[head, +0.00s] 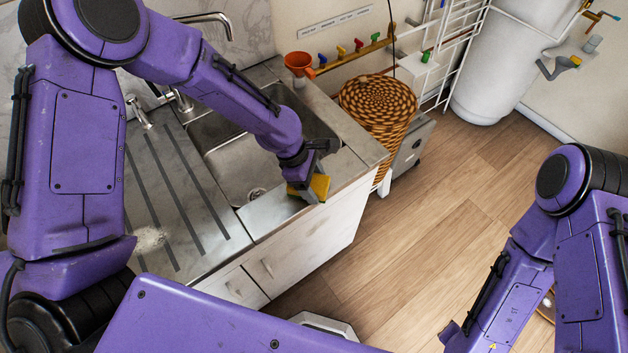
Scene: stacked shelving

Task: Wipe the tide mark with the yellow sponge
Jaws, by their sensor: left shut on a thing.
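My left gripper (308,191) is shut on the yellow sponge (320,186). It holds the sponge low at the front right of the sink unit, over the steel rim by the basin. I cannot tell whether the sponge touches the surface. A pale, speckled mark (150,238) lies on the grooved drainboard, well to the left of the sponge. I cannot tell whether it is the tide mark; no other clear mark shows. My right arm is at the lower right, and its gripper is out of the picture.
The sink basin (232,166) is behind the left gripper, partly hidden by my arm. An orange funnel (299,63) stands at the back of the counter. A woven basket (378,108) and a grey box (413,146) stand right of the unit.

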